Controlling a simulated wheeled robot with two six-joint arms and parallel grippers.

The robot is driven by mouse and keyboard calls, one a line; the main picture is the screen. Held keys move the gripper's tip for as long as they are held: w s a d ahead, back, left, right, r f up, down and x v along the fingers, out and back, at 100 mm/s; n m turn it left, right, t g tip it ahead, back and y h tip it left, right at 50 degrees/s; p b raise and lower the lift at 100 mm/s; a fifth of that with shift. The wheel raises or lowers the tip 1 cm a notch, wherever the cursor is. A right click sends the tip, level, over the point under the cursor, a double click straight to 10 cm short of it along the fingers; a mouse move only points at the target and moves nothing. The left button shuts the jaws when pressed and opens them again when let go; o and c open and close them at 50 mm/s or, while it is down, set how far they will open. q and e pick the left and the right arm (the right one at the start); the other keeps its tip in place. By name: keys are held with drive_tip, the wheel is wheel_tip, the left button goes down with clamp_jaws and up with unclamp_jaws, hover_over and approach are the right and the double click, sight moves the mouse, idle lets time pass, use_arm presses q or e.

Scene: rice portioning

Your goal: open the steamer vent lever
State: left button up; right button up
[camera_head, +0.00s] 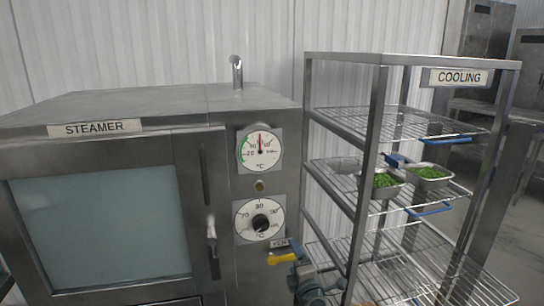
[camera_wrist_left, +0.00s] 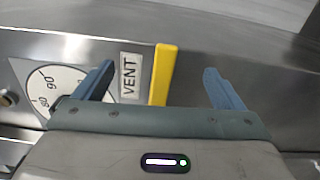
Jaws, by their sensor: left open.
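The steamer (camera_head: 105,130) stands at the left in the head view. Its yellow vent lever (camera_head: 282,258) sits low on the right of its front, just under the VENT label (camera_head: 279,244), and lies nearly level. In the left wrist view the lever (camera_wrist_left: 163,75) stands beside the VENT label (camera_wrist_left: 130,75). My left gripper (camera_wrist_left: 158,70) is open, with its blue fingers on either side of the lever and apart from it in the picture. In the head view the left gripper (camera_head: 302,268) is right beside the lever, partly cut off below. My right gripper is not in view.
A cooling rack (camera_head: 375,110) with wire shelves stands close on the right. It holds metal pans of green food (camera_head: 430,173). The steamer's door handle (camera_head: 212,235), gauge (camera_head: 260,150) and dial (camera_head: 260,219) are left of the lever.

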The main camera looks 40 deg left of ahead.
use_arm(q)
drive_tip(key=p+v, duration=0.1)
drive_tip(key=v, duration=0.5)
drive_tip(key=shift+s+d, duration=0.25)
idle(0.3)
drive_tip(key=s+d+f+m+t+h, duration=0.2)
drive_tip(key=f+m+h, duration=0.2)
drive_tip(key=f+m, duration=0.5)
drive_tip(key=s+d+f+m+t+h, duration=0.1)
drive_tip(key=d+f+m+t+h, duration=0.3)
drive_tip(key=f, duration=0.9)
drive_tip(key=s+f+m+g+h, duration=0.25)
drive_tip(key=s+f+m, duration=0.2)
drive_tip(key=f, duration=0.35)
drive_tip(key=s+f+m+g+h, duration=0.2)
drive_tip(key=s+f+m+g, duration=0.15)
drive_tip(key=s+f, duration=0.35)
drive_tip(key=s+a+f+m+g+h, duration=0.15)
drive_tip(key=s+f+m+g, duration=0.35)
drive_tip(key=s+f, duration=1.3)
drive_tip(key=s+a+f+m+g, duration=0.1)
drive_tip(key=s+a+f+g, duration=0.1)
drive_tip(key=s, duration=0.8)
drive_tip(key=s+a+f+m+g+y, duration=0.1)
drive_tip(key=s+a+f+m+g, duration=0.1)
drive_tip(key=s, duration=0.9)
drive_tip(key=shift+a+f+g, duration=0.3)
drive_tip(key=shift+a+g, duration=0.4)
drive_tip(key=shift+a, duration=0.35)
